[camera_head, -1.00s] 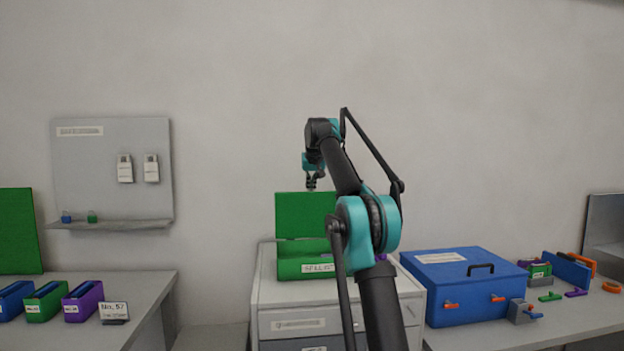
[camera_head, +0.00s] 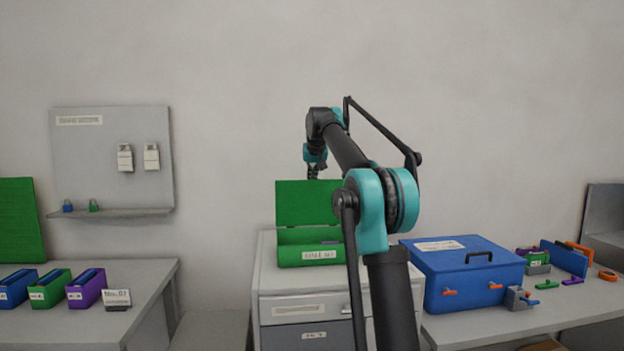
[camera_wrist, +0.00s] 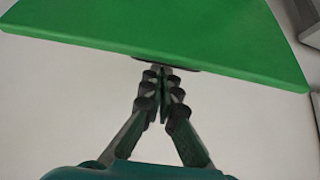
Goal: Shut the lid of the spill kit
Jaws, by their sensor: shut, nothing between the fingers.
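The spill kit is a green box (camera_head: 298,256) with a white label on its front, on top of a grey drawer cabinet. Its green lid (camera_head: 308,203) stands raised at the back, so the box is open. My gripper (camera_head: 312,178) is at the lid's top edge in the head view, its tips partly hidden there. In the wrist view the lid (camera_wrist: 170,32) fills the top, and my gripper (camera_wrist: 162,72) points at its near edge, fingers together and empty. I cannot tell whether the tips touch the lid.
The grey drawer cabinet (camera_head: 300,310) stands between two tables. A blue case (camera_head: 470,275) with orange latches sits on the right table beside clips and small parts. Coloured bins (camera_head: 85,287) stand on the left table. A grey wall panel (camera_head: 110,150) hangs at left.

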